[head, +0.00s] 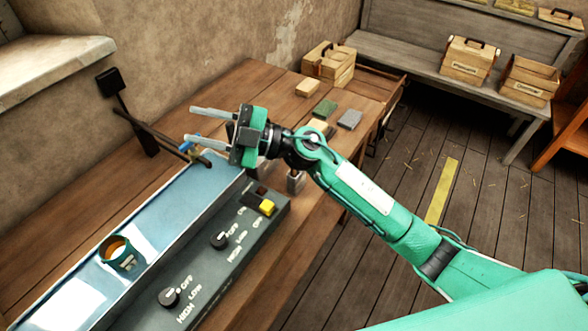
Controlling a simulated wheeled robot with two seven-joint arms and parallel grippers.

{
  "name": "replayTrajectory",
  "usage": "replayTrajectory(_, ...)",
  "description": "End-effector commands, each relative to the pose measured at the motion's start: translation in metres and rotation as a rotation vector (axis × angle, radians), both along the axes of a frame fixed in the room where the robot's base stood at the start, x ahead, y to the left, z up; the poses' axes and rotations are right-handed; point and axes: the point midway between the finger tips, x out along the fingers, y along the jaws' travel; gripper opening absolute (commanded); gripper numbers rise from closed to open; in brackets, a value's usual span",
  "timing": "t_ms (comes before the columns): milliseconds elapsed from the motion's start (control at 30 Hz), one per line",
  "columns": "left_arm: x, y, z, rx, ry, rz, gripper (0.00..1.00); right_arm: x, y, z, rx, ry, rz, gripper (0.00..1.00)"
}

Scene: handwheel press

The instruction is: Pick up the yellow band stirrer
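My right gripper (190,124) reaches in from the right, over the far end of the blue-topped plate. Its two pale fingers point left and stand apart, with nothing visible between them. Just below the lower finger, small yellow and blue bands (187,147) show on thin dark rods or handles. The yellow one may be the yellow band stirrer, but it is small and partly covered by the finger, so I cannot tell its full shape. I cannot tell whether the finger touches it. My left gripper is not in view.
A teal cup (119,253) stands on the shiny plate (160,215). A grey control panel (225,262) with knobs and a yellow button runs beside it. A wooden box (330,62) and several small blocks lie at the table's far end. The left tabletop is mostly clear.

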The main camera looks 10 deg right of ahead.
Motion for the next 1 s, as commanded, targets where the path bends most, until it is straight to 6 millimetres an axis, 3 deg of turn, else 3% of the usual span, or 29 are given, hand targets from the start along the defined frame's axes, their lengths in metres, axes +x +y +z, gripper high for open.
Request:
replayTrajectory(167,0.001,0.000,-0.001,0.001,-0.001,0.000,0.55,-0.015,0.020,-0.022,-0.349,-0.104,0.235,0.35)
replayTrajectory(267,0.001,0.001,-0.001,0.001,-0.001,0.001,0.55,-0.014,0.015,-0.043,-0.579,-0.122,0.324,0.35)
replayTrajectory(367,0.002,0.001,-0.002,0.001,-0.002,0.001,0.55,-0.004,-0.001,-0.063,-0.825,-0.113,0.371,0.35)
replayTrajectory(567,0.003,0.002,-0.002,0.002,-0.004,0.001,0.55,0.032,-0.066,-0.082,-1.331,-0.016,0.338,0.35)
replayTrajectory(700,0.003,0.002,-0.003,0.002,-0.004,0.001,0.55,0.059,-0.121,-0.075,-1.630,0.097,0.231,0.35)
replayTrajectory(800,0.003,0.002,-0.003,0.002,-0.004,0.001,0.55,0.071,-0.151,-0.064,-1.777,0.172,0.150,0.35)
replayTrajectory(1000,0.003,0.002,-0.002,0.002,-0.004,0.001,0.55,0.080,-0.180,-0.054,-1.902,0.251,0.064,0.35)
